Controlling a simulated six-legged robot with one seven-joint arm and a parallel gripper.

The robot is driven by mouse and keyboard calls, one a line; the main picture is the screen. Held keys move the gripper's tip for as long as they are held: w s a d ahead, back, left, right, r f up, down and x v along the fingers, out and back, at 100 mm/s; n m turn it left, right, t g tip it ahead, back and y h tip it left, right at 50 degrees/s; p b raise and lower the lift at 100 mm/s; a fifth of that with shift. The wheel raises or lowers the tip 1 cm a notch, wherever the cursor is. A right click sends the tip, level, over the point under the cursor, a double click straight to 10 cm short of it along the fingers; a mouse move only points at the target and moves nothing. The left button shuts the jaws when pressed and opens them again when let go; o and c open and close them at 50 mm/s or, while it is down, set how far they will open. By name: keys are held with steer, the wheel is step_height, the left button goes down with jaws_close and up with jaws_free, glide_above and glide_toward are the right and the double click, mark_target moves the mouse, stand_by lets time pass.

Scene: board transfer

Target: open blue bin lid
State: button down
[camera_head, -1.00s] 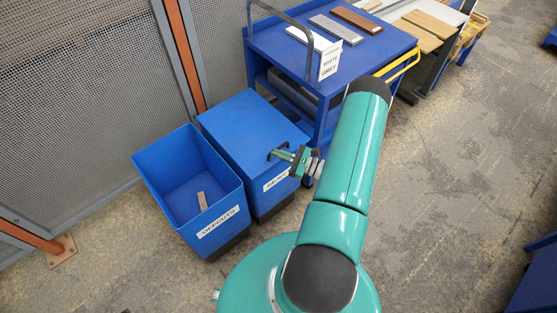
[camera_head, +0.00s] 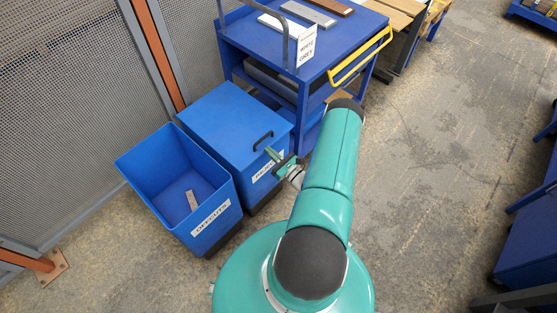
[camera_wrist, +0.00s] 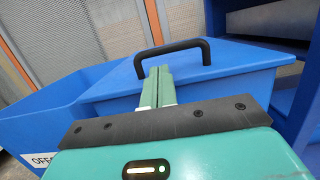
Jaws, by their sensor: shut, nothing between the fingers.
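The lidded blue bin (camera_head: 249,168) stands right of the open blue bin, with its flat lid (camera_head: 222,115) down. A black handle (camera_head: 263,140) stands up from the lid near its front right edge. My gripper (camera_head: 271,153) is just in front of the handle, on the near side. In the wrist view, the shut green fingers (camera_wrist: 159,72) point up at the handle (camera_wrist: 172,48), which rises behind them. Nothing is between the fingers.
The open blue bin (camera_head: 149,160) marked OFFCUTS holds a small board piece (camera_head: 191,200). A blue trolley (camera_head: 300,68) with boards on top stands behind the lidded bin. A mesh fence (camera_head: 60,110) runs along the left. Bare floor (camera_head: 430,150) lies to the right.

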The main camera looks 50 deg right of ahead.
steer(key=shift+w+r, duration=0.2)
steer(key=shift+w, duration=0.9)
steer(key=shift+r, duration=0.15)
